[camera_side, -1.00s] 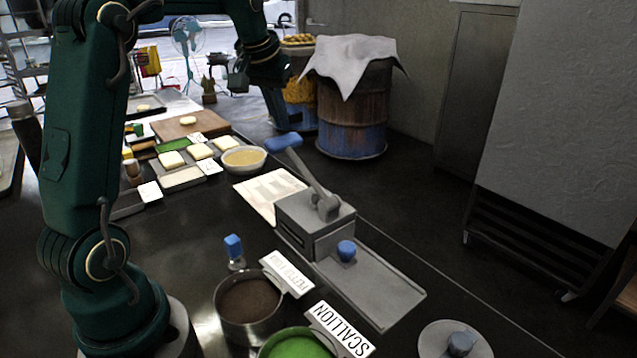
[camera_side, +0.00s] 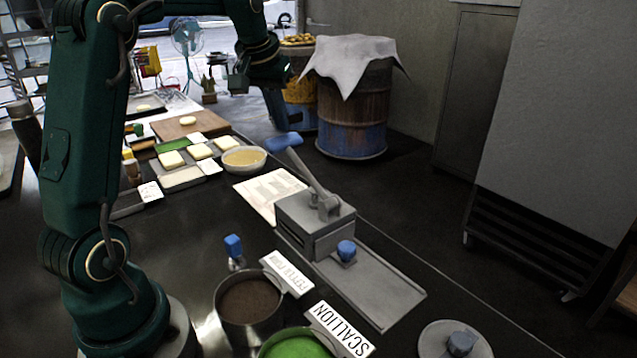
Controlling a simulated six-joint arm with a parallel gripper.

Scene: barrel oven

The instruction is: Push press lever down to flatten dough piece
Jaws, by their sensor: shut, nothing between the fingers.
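The grey press (camera_side: 312,228) stands on the dark counter. Its lever (camera_side: 312,172) is raised, slanting up to the left and ending in a blue handle (camera_side: 284,142). My gripper (camera_side: 281,124) is shut and empty, pointing down just above the blue handle; I cannot tell whether it touches. No dough can be made out in the press, whose inside is hidden from this side. A small round pale piece, perhaps dough, (camera_side: 187,120) lies on the wooden board (camera_side: 215,122) at the back left.
A paper sheet (camera_side: 262,190) lies left of the press. A bowl (camera_side: 244,157) and trays stand further left. A pot of brown filling (camera_side: 248,300) and a green one (camera_side: 295,346) stand in front. A cloth-covered barrel (camera_side: 352,125) stands behind the counter.

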